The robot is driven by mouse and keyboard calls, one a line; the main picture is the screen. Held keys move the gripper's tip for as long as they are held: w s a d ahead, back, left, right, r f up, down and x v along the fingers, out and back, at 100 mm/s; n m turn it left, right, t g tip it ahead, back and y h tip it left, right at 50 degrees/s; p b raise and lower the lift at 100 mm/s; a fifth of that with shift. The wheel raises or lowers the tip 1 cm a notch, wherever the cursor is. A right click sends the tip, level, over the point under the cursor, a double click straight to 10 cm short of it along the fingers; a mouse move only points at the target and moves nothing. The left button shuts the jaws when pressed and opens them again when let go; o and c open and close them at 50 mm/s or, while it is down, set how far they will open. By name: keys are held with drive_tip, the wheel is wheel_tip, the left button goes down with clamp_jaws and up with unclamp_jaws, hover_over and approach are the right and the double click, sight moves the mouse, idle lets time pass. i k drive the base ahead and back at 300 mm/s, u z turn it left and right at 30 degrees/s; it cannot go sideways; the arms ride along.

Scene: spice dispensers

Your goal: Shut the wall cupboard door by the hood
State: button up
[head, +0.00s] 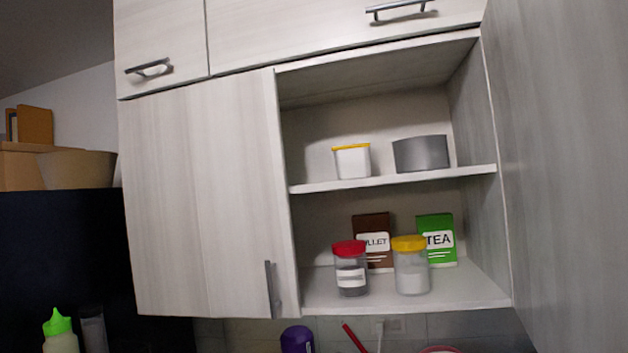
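The wall cupboard (400,292) stands with its right half open, showing two shelf levels. Its open door (565,170) is a pale grey wood-grain panel swung out toward me, filling the right side of the head view. It appears hinged at the right edge of the opening. Its handle and free edge are out of frame. The left door (200,200) is shut, with a dark bar handle (271,290) near its lower right corner. I cannot make out a hood. My gripper is not in view.
The upper shelf holds a white yellow-lidded box (352,162) and a grey container (421,154). Below are a red-lidded jar (351,275), a yellow-lidded jar (411,272), a brown box (372,228) and a green tea box (437,240). A green-topped bottle (59,335) stands lower left.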

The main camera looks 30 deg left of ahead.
sight(557, 69)
drive_tip(key=z, duration=0.05)
drive_tip(key=k, duration=0.5)
drive_tip(key=z, duration=0.7)
drive_tip(key=i, duration=0.8)
drive_tip(key=u, duration=0.15)
